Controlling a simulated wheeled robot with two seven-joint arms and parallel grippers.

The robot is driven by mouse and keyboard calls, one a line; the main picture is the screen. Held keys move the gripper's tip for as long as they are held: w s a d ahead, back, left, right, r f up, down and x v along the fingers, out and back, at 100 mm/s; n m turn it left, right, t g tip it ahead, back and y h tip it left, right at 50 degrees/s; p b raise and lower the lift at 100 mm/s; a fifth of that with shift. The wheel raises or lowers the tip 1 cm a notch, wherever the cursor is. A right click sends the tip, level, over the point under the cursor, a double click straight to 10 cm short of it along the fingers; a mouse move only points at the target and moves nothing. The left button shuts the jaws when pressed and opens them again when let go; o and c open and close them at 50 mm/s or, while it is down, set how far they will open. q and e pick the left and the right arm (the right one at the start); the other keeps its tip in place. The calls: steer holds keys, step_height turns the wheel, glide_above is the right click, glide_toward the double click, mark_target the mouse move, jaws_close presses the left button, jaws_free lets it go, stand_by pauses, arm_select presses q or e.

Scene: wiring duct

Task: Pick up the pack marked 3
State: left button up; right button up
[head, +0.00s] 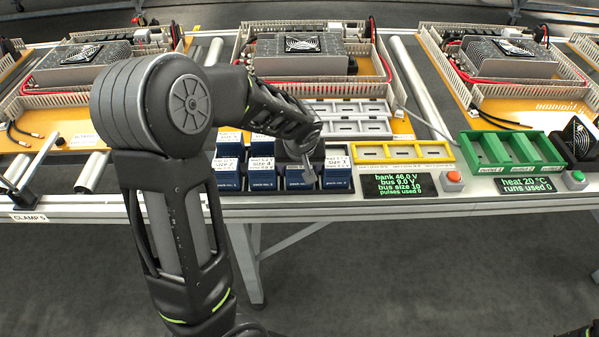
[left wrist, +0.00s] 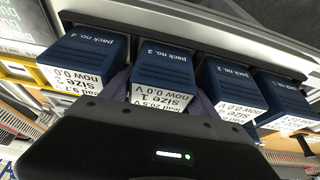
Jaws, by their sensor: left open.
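The pack marked 3 (head: 298,185) is a dark blue block with a white label, standing in the front row of packs in the head view. In the left wrist view the pack (left wrist: 164,62) is nearest the middle, its number upside down and its label reading size 1. My left gripper (head: 306,172) is over this pack, jaws open. In the left wrist view greyish-purple finger parts show on both sides of the pack, mostly hidden by the gripper body. I cannot tell whether they touch it. My right gripper is not in view.
Pack 4 (left wrist: 88,58) and pack 2 (left wrist: 228,85) stand close on either side, with pack 1 (left wrist: 284,98) beyond. Grey and yellow slotted holders (head: 390,152) and a green tray (head: 512,150) lie to the right. A display (head: 398,186) and red button (head: 453,177) sit along the front edge.

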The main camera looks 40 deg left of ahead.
arm_select(q)
steer(key=shift+c, duration=0.4)
steer(key=c, duration=1.2)
steer(key=shift+r, duration=0.15)
step_height(320, 180, up, 10)
steer(key=shift+f, duration=0.1)
stand_by(0.5)
